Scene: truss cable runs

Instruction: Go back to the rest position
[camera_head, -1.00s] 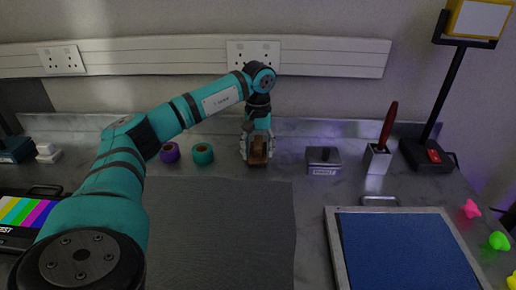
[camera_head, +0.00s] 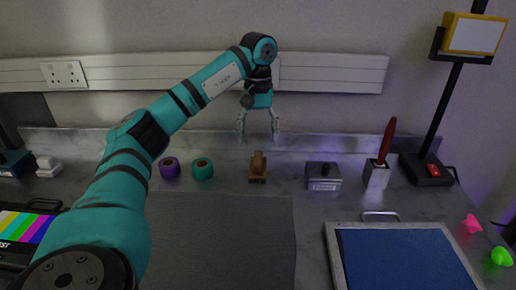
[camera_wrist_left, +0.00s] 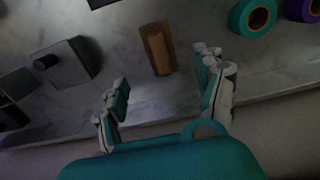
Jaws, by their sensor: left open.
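My left gripper (camera_head: 258,132) is open and empty in the head view, raised above a small brown wooden block-like object (camera_head: 258,168) on the grey worktop. In the left wrist view my left gripper (camera_wrist_left: 166,98) has its fingers spread apart. The brown object (camera_wrist_left: 158,50) lies beyond the fingertips, apart from them. My right gripper is not in view.
A purple roll (camera_head: 169,168) and a teal roll (camera_head: 203,169) sit left of the brown object. A dark mat (camera_head: 220,240) and blue-topped case (camera_head: 405,258) lie in front.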

